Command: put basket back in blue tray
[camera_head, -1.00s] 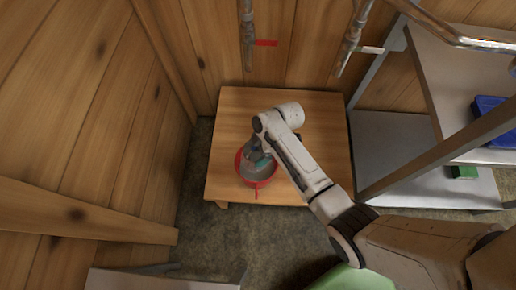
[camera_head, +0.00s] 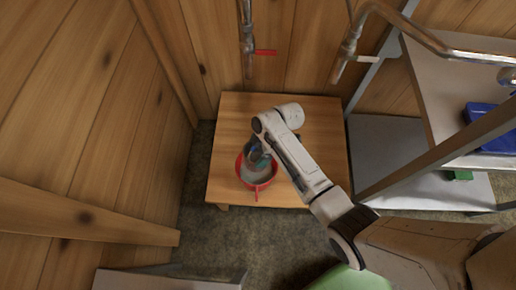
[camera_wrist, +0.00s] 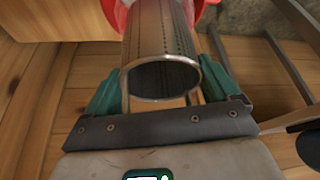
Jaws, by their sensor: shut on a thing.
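The basket (camera_wrist: 163,55) is a shiny metal cylinder with small perforations. In the wrist view its open round end faces me. My gripper (camera_wrist: 162,88) is shut on it, with one teal finger on each side. In the head view my gripper (camera_head: 257,160) is over the red-rimmed round vessel on the wooden table, and the basket is mostly hidden by it. The blue tray (camera_head: 490,128) is on the shelf at the far right, partly behind a metal post.
The red-rimmed vessel (camera_head: 257,187) is near the table's front left. The wooden table (camera_head: 325,150) is otherwise clear. Metal pipes (camera_head: 349,45) hang above its back edge. A metal shelf (camera_head: 400,150) stands at right, with a green object (camera_head: 460,175) low down.

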